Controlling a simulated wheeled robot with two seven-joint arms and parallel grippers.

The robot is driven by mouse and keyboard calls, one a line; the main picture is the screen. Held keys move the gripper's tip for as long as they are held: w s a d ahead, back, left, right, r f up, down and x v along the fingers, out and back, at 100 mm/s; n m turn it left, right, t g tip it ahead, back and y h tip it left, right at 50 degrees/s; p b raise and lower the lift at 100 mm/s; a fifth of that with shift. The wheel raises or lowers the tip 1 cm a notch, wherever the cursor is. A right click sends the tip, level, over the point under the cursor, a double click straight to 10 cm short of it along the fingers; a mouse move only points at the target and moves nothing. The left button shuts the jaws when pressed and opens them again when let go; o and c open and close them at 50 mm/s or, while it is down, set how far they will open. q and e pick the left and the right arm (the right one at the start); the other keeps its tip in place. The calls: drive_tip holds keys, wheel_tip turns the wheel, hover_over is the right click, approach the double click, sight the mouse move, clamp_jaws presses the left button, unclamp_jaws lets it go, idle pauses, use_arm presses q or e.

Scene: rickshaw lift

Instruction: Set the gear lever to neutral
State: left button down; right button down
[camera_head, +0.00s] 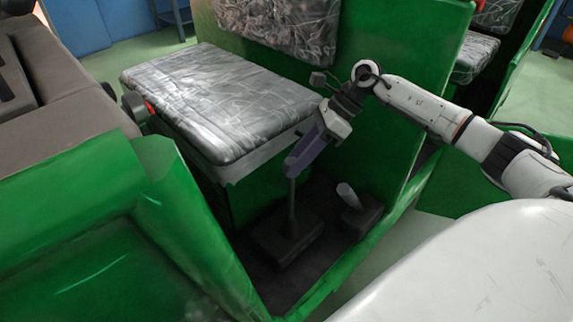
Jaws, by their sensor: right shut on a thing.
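The gear lever (291,207) rises from a dark base (286,238) on the cab floor in front of the seat. Its shaft stands close to upright. My right gripper (305,152) comes in from the right and points down and to the left, shut on the top of the lever. The lever's knob is hidden by the gripper's fingers. A second, shorter lever (349,196) with a pale handle stands on its own dark base to the right, apart from the gripper. My left gripper is not in view.
A plastic-wrapped seat (215,100) lies behind the lever. Green body panels (90,230) enclose the floor at the left, and a green partition (405,100) stands behind my right arm. A pale floor (425,228) shows through the opening at the right.

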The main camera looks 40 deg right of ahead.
drive_tip(key=shift+s+f, duration=0.1)
drive_tip(key=c, duration=1.2)
unclamp_jaws()
use_arm(q)
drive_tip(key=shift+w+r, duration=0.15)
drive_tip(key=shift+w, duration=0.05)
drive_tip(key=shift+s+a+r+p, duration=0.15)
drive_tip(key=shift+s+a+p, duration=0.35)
drive_tip(key=shift+p, duration=0.3)
use_arm(e)
drive_tip(key=v, duration=1)
drive_tip(key=shift+d, duration=0.1)
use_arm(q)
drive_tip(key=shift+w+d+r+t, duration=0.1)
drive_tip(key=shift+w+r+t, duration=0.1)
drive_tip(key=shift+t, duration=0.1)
use_arm(e)
drive_tip(key=shift+s, duration=0.1)
